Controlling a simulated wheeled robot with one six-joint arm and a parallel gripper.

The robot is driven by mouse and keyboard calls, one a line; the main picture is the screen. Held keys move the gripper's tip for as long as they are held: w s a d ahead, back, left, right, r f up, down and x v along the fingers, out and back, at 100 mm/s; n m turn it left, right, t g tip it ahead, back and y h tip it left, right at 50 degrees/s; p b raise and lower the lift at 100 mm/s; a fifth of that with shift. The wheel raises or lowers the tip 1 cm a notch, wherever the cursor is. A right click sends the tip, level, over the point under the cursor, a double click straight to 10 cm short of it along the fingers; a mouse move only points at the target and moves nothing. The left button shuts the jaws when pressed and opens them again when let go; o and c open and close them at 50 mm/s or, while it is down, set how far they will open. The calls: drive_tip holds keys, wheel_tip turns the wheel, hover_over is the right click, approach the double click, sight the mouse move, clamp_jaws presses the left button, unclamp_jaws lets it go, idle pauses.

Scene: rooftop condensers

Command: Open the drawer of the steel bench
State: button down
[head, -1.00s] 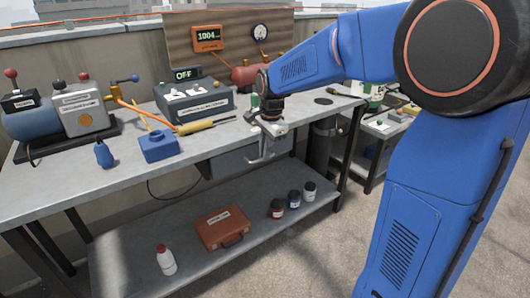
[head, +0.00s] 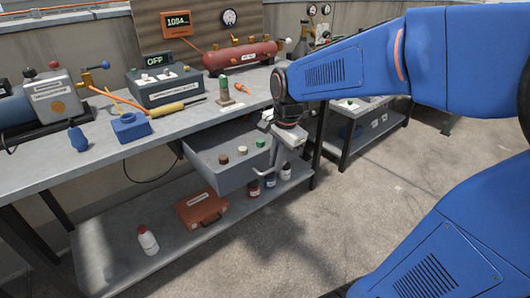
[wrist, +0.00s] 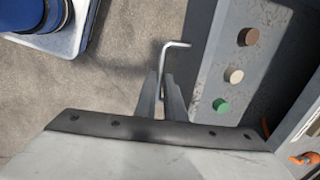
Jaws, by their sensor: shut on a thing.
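The steel bench (head: 60,163) has its grey drawer (head: 238,178) pulled out below the top. Three small round pieces, dark brown, tan and green, lie inside it. The drawer also shows in the wrist view (wrist: 204,65), with the pieces on its floor. My gripper (head: 271,165) is at the drawer's outer front, shut on its handle (wrist: 176,43). In the wrist view my two fingers (wrist: 160,92) close around the bar handle, whose bent end shows beyond them. The exact contact is partly hidden.
An orange case (head: 202,209), a white bottle (head: 148,241) and several jars stand on the lower shelf. A green-topped piece (head: 224,88) and a screwdriver (head: 177,108) are on the top. A second bench (head: 375,140) stands behind right. The floor (head: 330,215) in front is clear.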

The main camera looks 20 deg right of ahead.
drive_tip(key=shift+s+d, duration=0.2)
drive_tip(key=shift+s, duration=0.45)
drive_tip(key=shift+s+d, duration=0.2)
drive_tip(key=shift+s, duration=0.45)
drive_tip(key=c, duration=2.1)
unclamp_jaws()
drive_tip(key=s+r, duration=0.1)
drive_tip(key=r, duration=0.4)
drive_tip(key=s+r, duration=0.1)
drive_tip(key=r, duration=0.5)
drive_tip(key=s+d+r, duration=0.1)
drive_tip(key=r, duration=0.5)
drive_tip(key=shift+s, duration=0.1)
